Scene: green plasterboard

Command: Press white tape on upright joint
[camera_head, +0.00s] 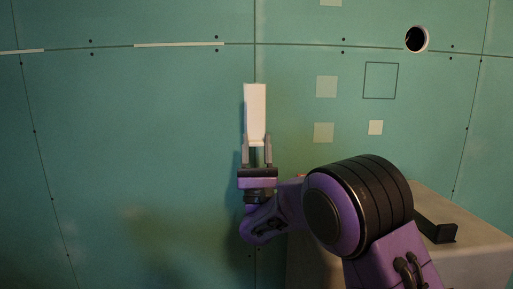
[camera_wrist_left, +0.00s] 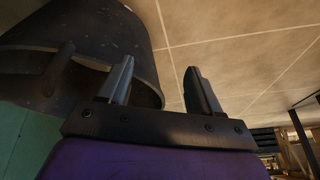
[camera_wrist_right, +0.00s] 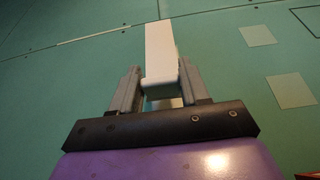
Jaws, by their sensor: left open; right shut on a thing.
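The white tape (camera_head: 255,108) is a pale upright strip or block in my right gripper (camera_head: 257,150), which is shut on its lower end. In the right wrist view the white tape (camera_wrist_right: 160,52) stands between the fingers of the right gripper (camera_wrist_right: 158,88). It lies over the upright joint (camera_head: 254,60), a thin dark vertical line in the green plasterboard (camera_head: 150,150), and hides part of it. I cannot tell whether the tape touches the board. My left gripper (camera_wrist_left: 160,85) is open and empty in the left wrist view, and out of the head view.
A level joint crosses the board, with white strips (camera_head: 180,44) on it. Pale square patches (camera_head: 326,87), a drawn square outline (camera_head: 381,80) and a round hole (camera_head: 416,39) are at right. A grey box-like surface (camera_head: 480,250) stands lower right. A dark bucket-like container (camera_wrist_left: 90,50) is near my left gripper.

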